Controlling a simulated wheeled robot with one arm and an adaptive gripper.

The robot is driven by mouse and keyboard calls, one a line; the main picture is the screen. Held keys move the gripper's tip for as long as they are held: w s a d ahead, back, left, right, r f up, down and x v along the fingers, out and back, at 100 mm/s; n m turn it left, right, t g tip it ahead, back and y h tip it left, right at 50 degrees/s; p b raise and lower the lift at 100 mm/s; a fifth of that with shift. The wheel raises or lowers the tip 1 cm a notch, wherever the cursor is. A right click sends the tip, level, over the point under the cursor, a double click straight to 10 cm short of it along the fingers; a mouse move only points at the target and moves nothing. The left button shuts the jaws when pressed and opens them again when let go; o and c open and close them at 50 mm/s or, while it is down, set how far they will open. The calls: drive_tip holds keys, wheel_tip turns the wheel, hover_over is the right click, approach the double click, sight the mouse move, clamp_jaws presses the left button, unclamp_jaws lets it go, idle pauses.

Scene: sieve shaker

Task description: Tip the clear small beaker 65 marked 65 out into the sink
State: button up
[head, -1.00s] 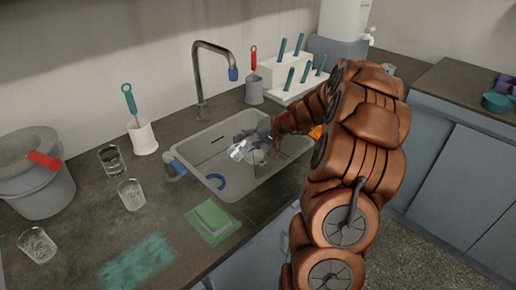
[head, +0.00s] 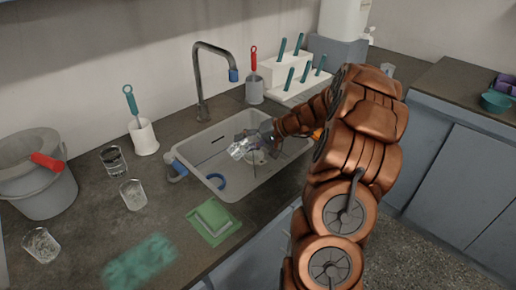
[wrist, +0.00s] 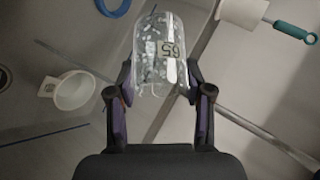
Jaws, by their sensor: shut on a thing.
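My gripper (wrist: 158,105) is shut on the clear small beaker 65 (wrist: 158,50), with a finger on each side of it. The label 65 shows upside down in the wrist view, with pale bits inside the beaker. In the head view the beaker (head: 240,150) is held tilted, over the grey sink (head: 200,150). My arm and gripper partly hide the sink's right side. Whether anything is running out of the beaker cannot be told.
A tap (head: 205,80) stands behind the sink.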

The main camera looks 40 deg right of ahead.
drive_tip(key=shift+d+r+m+t+y+p, duration=0.25)
drive_tip(key=shift+y+p, duration=0.35)
drive_tip(key=shift+p, duration=0.45)
drive_tip(key=shift+d+r+m+t+y+p, duration=0.1)
drive_tip(key=shift+m+t+y+p, duration=0.2)
drive_tip(key=shift+y+p, duration=0.5)
idle(0.6)
drive_tip(key=shift+s+d+m+t+y, duration=0.1)
drive_tip(key=shift+d+m+t+y, duration=0.2)
drive_tip(key=shift+d+y, duration=0.4)
idle(0.7)
drive_tip(key=shift+d+r+m+t+y, duration=0.25)
drive_tip(key=shift+r+m+y, duration=0.2)
drive_tip(key=shift+r, duration=0.35)
idle(0.4)
drive_tip(key=shift+a+f+n+g+h, duration=0.65)
drive_tip(key=shift+a+f+h, duration=0.25)
drive_tip(key=shift+h, duration=0.25)
drive_tip(key=shift+a, duration=0.1)
drive_tip(key=shift+f+n+h+b, duration=0.15)
drive_tip(key=shift+n+h+b, duration=0.1)
drive_tip(key=shift+h+b, duration=0.3)
drive_tip(key=shift+a+b, duration=0.1)
drive_tip(key=shift+b, duration=0.2)
